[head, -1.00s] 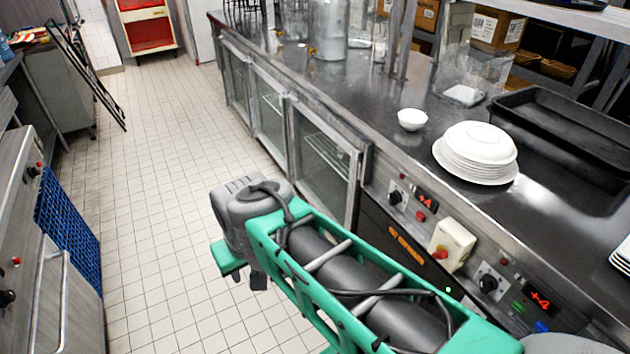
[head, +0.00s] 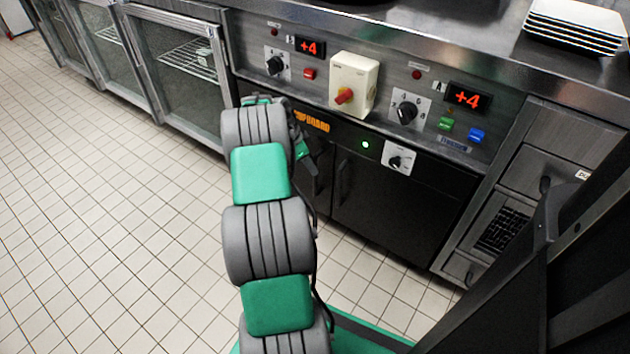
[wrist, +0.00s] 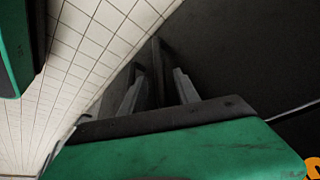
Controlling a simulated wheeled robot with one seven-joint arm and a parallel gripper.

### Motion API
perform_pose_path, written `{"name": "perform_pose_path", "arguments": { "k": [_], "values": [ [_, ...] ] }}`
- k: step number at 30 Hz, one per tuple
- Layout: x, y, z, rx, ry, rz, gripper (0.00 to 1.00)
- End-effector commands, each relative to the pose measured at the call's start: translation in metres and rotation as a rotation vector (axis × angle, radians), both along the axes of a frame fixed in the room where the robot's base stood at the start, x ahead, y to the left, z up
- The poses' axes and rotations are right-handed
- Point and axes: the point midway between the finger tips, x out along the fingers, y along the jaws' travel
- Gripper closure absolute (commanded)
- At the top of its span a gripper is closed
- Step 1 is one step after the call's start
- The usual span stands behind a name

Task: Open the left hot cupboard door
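The hot cupboard has black doors under an orange label (head: 312,121). The left door (head: 319,188) is mostly hidden behind my arm in the head view and looks shut. The right door (head: 390,205), with a dark upright handle (head: 342,180), is shut. In the wrist view my gripper (wrist: 158,78) has its two grey fingers apart, close to the dark door face (wrist: 240,55). A dark upright bar (wrist: 156,62), perhaps the left door's handle, shows between or just beyond the fingers. I cannot tell whether they touch it.
Glass-door fridges (head: 178,65) stand to the left. Drawers (head: 540,185) stand to the right. The tiled floor (head: 110,200) is clear on the left.

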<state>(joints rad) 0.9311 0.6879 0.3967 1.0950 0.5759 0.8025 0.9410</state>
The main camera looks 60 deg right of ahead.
Motion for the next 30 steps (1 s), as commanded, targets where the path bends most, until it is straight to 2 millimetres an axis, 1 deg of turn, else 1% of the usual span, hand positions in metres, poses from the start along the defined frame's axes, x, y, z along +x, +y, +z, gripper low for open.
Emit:
{"name": "perform_pose_path", "arguments": {
  "k": [1, 3, 7, 10, 18, 30],
  "values": [
    [-0.004, -0.002, -0.015, 0.005, 0.002, -0.001, 0.62],
    [-0.007, -0.006, -0.028, 0.005, 0.002, 0.000, 0.62],
    [-0.012, -0.012, -0.046, 0.003, 0.002, 0.002, 0.62],
    [-0.014, -0.014, -0.053, 0.003, 0.001, 0.004, 0.62],
    [-0.014, -0.015, -0.053, 0.003, 0.000, 0.006, 0.63],
    [-0.014, -0.015, -0.053, 0.003, 0.000, 0.006, 0.96]
  ]
}}
